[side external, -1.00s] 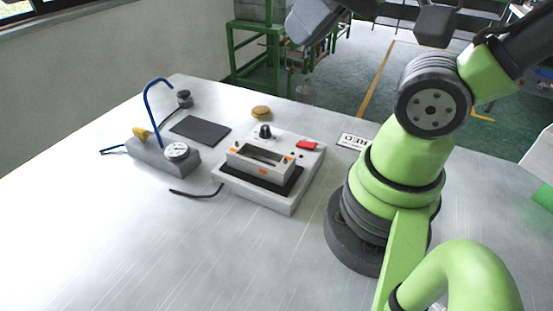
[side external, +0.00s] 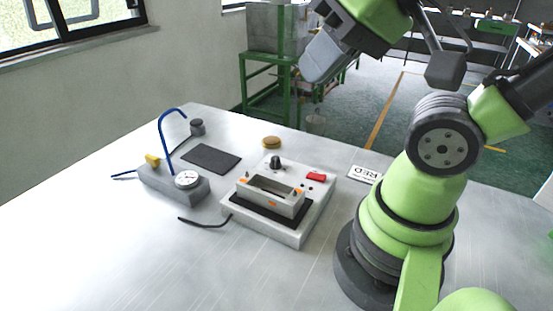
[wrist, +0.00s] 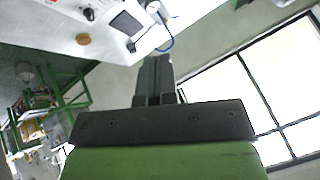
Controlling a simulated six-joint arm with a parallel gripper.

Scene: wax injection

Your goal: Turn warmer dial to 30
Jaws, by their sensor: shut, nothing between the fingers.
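The warmer (side external: 290,228) is a white box on the bench with a grey open-topped tank on a dark pad. Its black dial (side external: 275,162) stands at its back edge, left of a red switch (side external: 316,176). The dial's setting is too small to read. In the wrist view the dial (wrist: 89,14) shows at the upper left, apart from my gripper. My gripper (wrist: 157,62) has its fingers together with nothing between them. In the side view my gripper (side external: 325,55) is raised high above the bench, well clear of the warmer.
A grey block (side external: 172,186) with a gauge, yellow part and blue hooked tube stands left of the warmer. A dark mat (side external: 211,158) and a tan round piece (side external: 271,142) lie behind. The front bench is clear.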

